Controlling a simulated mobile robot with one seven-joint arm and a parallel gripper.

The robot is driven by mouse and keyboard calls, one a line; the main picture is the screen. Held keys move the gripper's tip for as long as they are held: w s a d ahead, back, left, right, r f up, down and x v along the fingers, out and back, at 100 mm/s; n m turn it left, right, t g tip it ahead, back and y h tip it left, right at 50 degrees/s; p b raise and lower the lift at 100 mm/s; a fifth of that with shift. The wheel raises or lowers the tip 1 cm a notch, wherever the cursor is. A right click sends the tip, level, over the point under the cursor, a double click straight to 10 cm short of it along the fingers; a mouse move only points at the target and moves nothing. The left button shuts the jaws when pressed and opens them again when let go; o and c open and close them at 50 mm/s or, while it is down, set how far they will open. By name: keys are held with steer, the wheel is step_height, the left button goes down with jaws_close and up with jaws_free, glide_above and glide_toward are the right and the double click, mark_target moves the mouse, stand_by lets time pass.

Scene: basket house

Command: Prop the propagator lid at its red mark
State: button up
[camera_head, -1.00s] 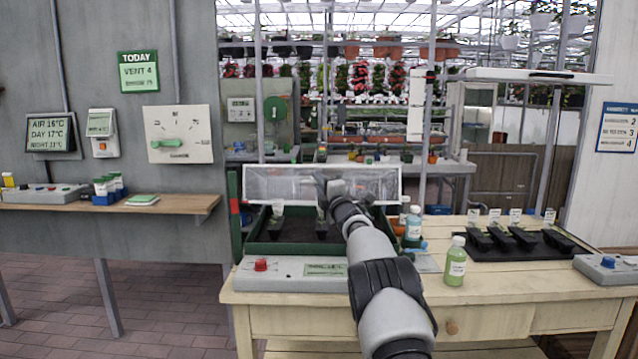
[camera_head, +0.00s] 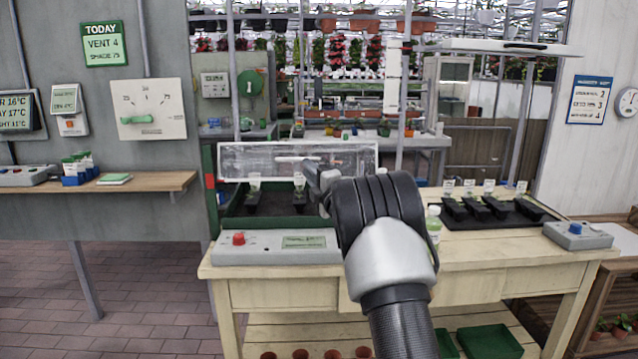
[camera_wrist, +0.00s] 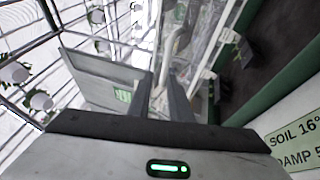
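The propagator is a green tray (camera_head: 238,222) on the bench, with dark soil and small white-tagged pots. Its clear, pale-framed lid (camera_head: 240,160) stands raised behind and above the tray in the head view. A green post (camera_head: 208,160) at its left carries the red mark (camera_head: 210,181), about level with the lid's lower edge in the picture. My gripper (camera_head: 316,176) is in front of the lid, right of its middle.
A grey control box (camera_head: 277,250) with a red knob stands at the tray's front. A black seedling tray (camera_head: 490,217) and a blue-knobbed box (camera_head: 578,236) are at right. A wall shelf (camera_head: 140,184) is at left.

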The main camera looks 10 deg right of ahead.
steer(key=v, duration=0.6)
steer(key=shift+s, duration=0.4)
steer(key=s+d+r+m+g+h, duration=0.2)
steer(key=s+r+m+g+h, duration=0.3)
steer(key=s+m, duration=0.65)
steer(key=s+a+f+m+g+p, duration=0.1)
steer(key=s+a+f+m+g, duration=0.2)
steer(key=s, duration=1)
steer(key=s+a+f+m+g, duration=0.3)
steer(key=s, duration=1)
steer(key=s+a+f+m+g+p, duration=0.1)
steer(key=s+a+f+m+g, duration=0.25)
steer(key=s, duration=0.95)
step_height(320, 180, up, 24)
steer(key=p, duration=2.3)
steer(key=shift+y+p, duration=0.35)
steer(key=shift+y, duration=0.05)
